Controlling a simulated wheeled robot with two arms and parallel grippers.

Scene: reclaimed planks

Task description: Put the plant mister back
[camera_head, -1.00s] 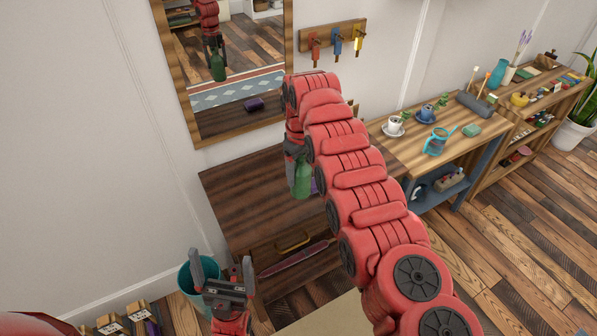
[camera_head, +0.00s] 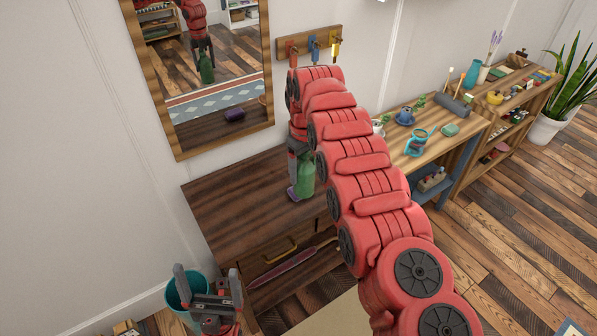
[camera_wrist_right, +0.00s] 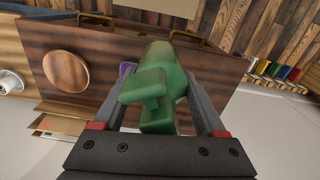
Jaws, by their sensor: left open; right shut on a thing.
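The plant mister (camera_head: 306,175) is a green bottle just above or on the dark wooden dresser (camera_head: 235,205), near its right side; I cannot tell whether its base touches the top. My right gripper (camera_head: 297,178) is shut on it, partly hidden behind my red arm. In the right wrist view the mister (camera_wrist_right: 155,85) sits between the two fingers of the gripper (camera_wrist_right: 165,90), its trigger head toward the camera. A purple thing (camera_head: 292,194) lies on the dresser beside the mister. My left gripper (camera_head: 207,290) is open and empty in front of the dresser.
A mirror (camera_head: 150,80) hangs behind the dresser. Hooks with coloured items (camera_head: 310,45) are on the wall. A teal bucket (camera_head: 180,292) stands left of the dresser. A wooden table (camera_head: 455,130) with cups is to the right. The dresser's left top is clear.

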